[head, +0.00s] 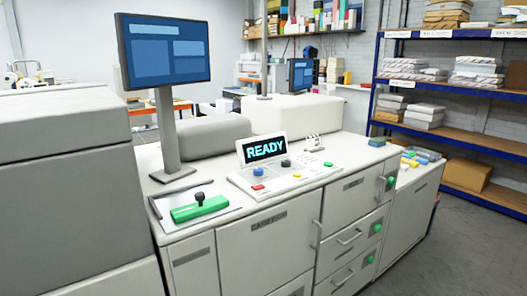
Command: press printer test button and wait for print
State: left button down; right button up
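The printer (265,238) is a long pale cabinet with drawers and a flat top in the middle of the head view. On its top is a sloped control panel (283,178) with a small screen (265,148) that reads "READY". I cannot tell which of these is the test button. No printed sheet is seen coming out. Neither of my grippers is in view.
A monitor on a post (166,95) stands behind the panel's left. A green-handled tool (199,207) lies on a tray at the front left of the top. A blue-framed shelf (470,140) with paper stacks stands at the right. Grey floor (470,245) is clear at lower right.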

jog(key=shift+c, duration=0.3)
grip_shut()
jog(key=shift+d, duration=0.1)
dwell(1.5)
